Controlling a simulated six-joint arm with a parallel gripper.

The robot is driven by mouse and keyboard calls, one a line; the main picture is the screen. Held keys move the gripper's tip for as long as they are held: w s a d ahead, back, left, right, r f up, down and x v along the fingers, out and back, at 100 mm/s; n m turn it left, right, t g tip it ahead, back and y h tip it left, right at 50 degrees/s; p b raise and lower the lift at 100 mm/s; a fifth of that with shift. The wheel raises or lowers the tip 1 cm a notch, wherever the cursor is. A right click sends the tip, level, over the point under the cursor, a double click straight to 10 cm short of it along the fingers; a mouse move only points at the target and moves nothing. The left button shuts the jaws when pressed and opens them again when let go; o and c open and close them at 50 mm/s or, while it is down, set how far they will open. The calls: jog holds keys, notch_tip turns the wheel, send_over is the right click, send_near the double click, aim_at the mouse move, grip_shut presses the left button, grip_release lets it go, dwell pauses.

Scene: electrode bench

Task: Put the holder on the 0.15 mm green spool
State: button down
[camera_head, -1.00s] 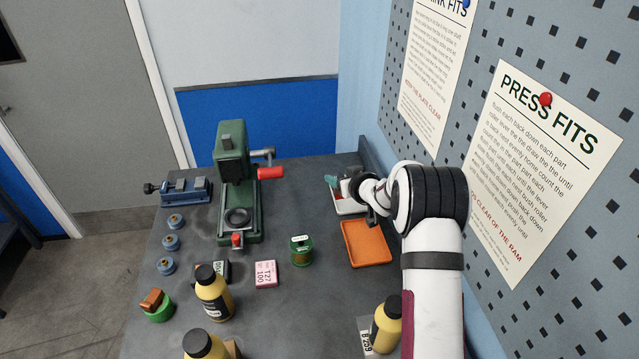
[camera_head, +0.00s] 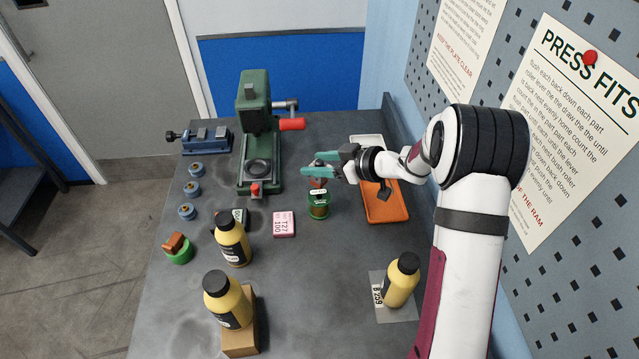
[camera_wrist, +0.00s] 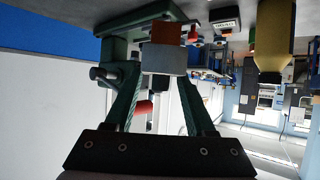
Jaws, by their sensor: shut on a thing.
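My gripper (camera_head: 318,165) is shut on the holder, a small block with a copper-brown part (camera_head: 318,183) that shows just below the jaws. In the wrist view the holder (camera_wrist: 165,60) sits between the two green fingers, with a grey part nearer me and an orange-brown part beyond. A dark green spool (camera_head: 319,207) with a pale label stands upright on the bench just below the holder; I cannot tell whether they touch, nor read the label. A brighter green spool (camera_head: 180,256) at the left carries a brown block (camera_head: 174,242).
An orange tray (camera_head: 390,214) and a pale tray (camera_head: 367,141) lie right of the spool. A pink labelled block (camera_head: 284,224) lies left of it. A green press (camera_head: 257,140) stands behind left. Yellow bottles (camera_head: 233,240) stand in front. The front middle is clear.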

notch_tip(320, 180, down, 5)
jog(key=shift+r, duration=0.1)
jog(key=shift+c, duration=1.1)
grip_release()
jog(key=shift+f, duration=0.2)
jog(key=shift+r, duration=0.1)
